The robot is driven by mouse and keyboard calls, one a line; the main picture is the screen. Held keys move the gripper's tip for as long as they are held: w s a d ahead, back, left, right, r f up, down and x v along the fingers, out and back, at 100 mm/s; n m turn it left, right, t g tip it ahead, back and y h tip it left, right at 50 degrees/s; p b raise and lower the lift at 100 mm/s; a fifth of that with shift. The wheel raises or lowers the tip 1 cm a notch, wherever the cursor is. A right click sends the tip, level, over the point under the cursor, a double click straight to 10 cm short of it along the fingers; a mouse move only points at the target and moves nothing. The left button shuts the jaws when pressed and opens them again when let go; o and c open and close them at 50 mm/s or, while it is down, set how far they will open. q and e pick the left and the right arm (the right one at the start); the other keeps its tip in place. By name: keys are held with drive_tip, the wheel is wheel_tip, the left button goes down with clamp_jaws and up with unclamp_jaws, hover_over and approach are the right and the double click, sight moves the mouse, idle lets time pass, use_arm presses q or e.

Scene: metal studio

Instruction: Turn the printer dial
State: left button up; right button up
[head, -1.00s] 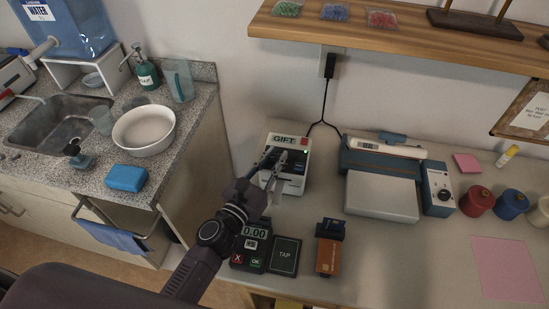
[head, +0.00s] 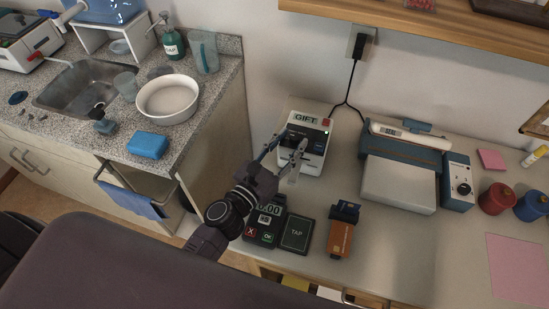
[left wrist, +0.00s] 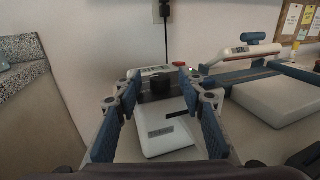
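The white printer (head: 315,160) marked GIFT stands on the counter against the wall, with a red button and a small green light on top. My left gripper (head: 284,152) is open in front of the printer. In the left wrist view its two blue-padded fingers (left wrist: 163,100) stand either side of the dial, with nothing visibly held; contact cannot be told. In the head view the fingers partly cover the printer's front, and the dial is hard to make out. My right gripper is not in view.
A card terminal (head: 265,228) and TAP pad (head: 296,234) lie below the gripper, an orange device (head: 341,238) beside them. A blue-and-white laminator-like machine (head: 398,184) with its own knob (head: 464,188) stands right of the printer. A black cable (head: 350,88) runs down behind.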

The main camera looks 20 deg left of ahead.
use_arm(q)
drive_tip(key=v, duration=0.9)
drive_tip(key=shift+s, duration=0.2)
